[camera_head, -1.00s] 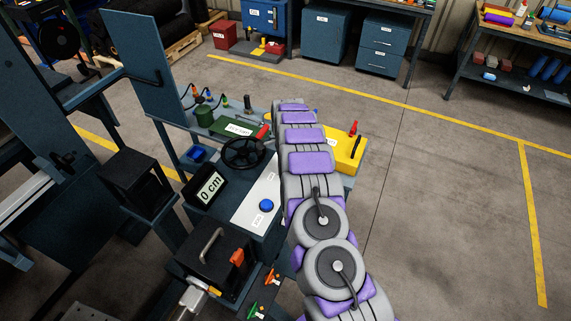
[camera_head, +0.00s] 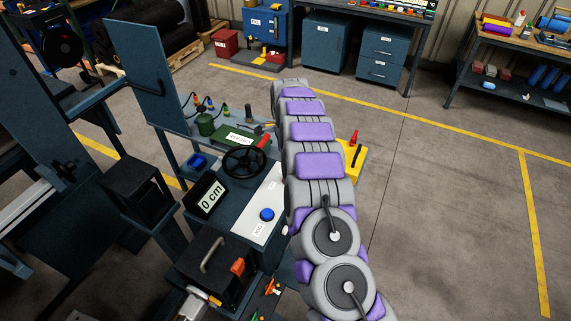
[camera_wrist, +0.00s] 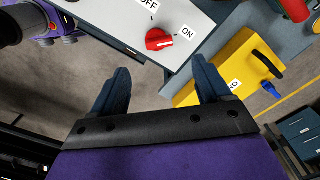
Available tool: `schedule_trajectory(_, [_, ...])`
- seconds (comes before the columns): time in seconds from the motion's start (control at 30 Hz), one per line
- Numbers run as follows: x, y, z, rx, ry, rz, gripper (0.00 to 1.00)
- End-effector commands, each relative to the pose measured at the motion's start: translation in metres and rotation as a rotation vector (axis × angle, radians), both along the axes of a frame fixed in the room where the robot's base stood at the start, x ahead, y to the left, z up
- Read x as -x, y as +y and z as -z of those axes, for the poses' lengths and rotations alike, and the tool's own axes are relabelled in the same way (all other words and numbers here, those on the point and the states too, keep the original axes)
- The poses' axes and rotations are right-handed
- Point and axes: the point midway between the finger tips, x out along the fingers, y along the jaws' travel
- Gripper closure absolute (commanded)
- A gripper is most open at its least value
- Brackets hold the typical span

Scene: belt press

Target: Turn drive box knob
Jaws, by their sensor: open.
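The red knob (camera_wrist: 157,40) sits on a white panel (camera_wrist: 105,18) between OFF and ON labels in the wrist view. Its narrow end appears to point right, near the ON label (camera_wrist: 187,31). My gripper (camera_wrist: 160,72) is open and empty, its two dark fingers apart. The knob lies beyond the fingertips, roughly centred between them and not touched. In the head view the white panel (camera_head: 247,229) shows beside my arm, with a blue button (camera_head: 267,214). My arm hides the knob and gripper there.
A yellow case (camera_wrist: 230,69) with a black handle stands right of the panel. A black handwheel (camera_head: 244,161) and a "0 cm" display (camera_head: 211,197) are left of my arm. A red upright part (camera_wrist: 294,8) rises at the wrist view's upper right. Open floor lies to the right.

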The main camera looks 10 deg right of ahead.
Motion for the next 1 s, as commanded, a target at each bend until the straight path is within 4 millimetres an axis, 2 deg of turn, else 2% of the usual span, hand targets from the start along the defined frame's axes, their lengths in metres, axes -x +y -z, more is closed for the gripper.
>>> schedule_trajectory(0.03, [-0.002, 0.000, -0.014, 0.000, -0.007, 0.000, 0.23])
schedule_trajectory(0.1, [-0.002, 0.000, -0.027, 0.001, -0.009, 0.000, 0.23])
schedule_trajectory(0.33, [-0.002, 0.001, -0.055, 0.001, -0.004, -0.001, 0.23])
schedule_trajectory(0.5, [-0.001, 0.001, -0.062, 0.001, 0.000, -0.001, 0.23])
schedule_trajectory(1.0, [0.001, 0.001, -0.064, -0.001, -0.001, -0.007, 0.23])
